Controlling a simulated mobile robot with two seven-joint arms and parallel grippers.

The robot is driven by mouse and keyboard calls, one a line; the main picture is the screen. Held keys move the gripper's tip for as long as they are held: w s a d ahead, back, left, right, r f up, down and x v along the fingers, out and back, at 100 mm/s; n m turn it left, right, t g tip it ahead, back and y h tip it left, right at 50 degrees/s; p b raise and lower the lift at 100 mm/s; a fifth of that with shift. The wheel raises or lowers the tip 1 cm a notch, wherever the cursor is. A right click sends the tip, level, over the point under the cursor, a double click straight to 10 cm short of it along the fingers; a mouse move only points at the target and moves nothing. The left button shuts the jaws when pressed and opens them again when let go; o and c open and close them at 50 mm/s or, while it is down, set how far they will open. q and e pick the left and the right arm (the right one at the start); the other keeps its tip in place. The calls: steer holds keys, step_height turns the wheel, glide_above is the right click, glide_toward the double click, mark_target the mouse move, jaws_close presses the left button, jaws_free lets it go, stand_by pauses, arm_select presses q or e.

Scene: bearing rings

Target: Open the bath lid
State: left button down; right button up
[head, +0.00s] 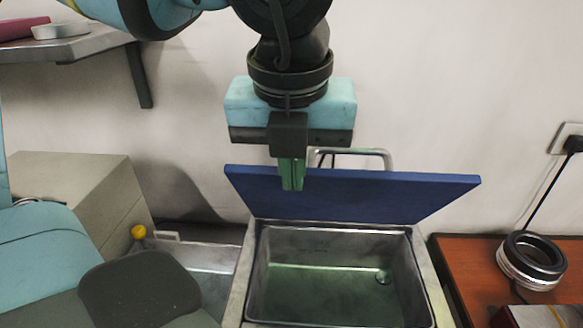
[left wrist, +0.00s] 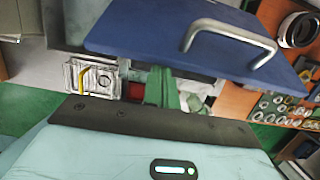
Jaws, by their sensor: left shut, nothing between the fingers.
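The blue bath lid (head: 350,195) stands raised along the back edge of the metal bath (head: 240,285), tilted up, so the bath's inside is open to view. The bath holds greenish liquid or a greenish floor; I cannot tell which. The lid's metal handle (head: 385,155) shows behind its top edge, and whole on the lid's outer face in the left wrist view (left wrist: 190,32). My left gripper (head: 291,185) points down with its green fingers shut and empty, overlapping the lid's upper left part. The fingers also show beside the lid in the left wrist view (left wrist: 162,88). My right gripper is not seen.
A wooden table (head: 455,265) with a dark ring-shaped part (head: 533,260) stands right of the bath. A beige box (head: 85,190) and a yellow knob (head: 138,232) are at left. A wall shelf (head: 65,48) is at upper left. The wall is close behind the lid.

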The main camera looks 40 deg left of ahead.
arm_select(q)
steer(key=shift+w, duration=0.1)
steer(key=shift+w+a+r+g+h, duration=0.3)
steer(key=shift+w+a+r+g, duration=0.2)
steer(key=shift+w+a+r, duration=0.3)
steer(key=shift+w+a+r+g+b, duration=0.25)
steer(key=shift+w+a+g+b, duration=0.1)
steer(key=shift+w, duration=0.3)
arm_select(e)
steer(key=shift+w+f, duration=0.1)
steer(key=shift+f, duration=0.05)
arm_select(q)
steer(key=shift+f, duration=0.1)
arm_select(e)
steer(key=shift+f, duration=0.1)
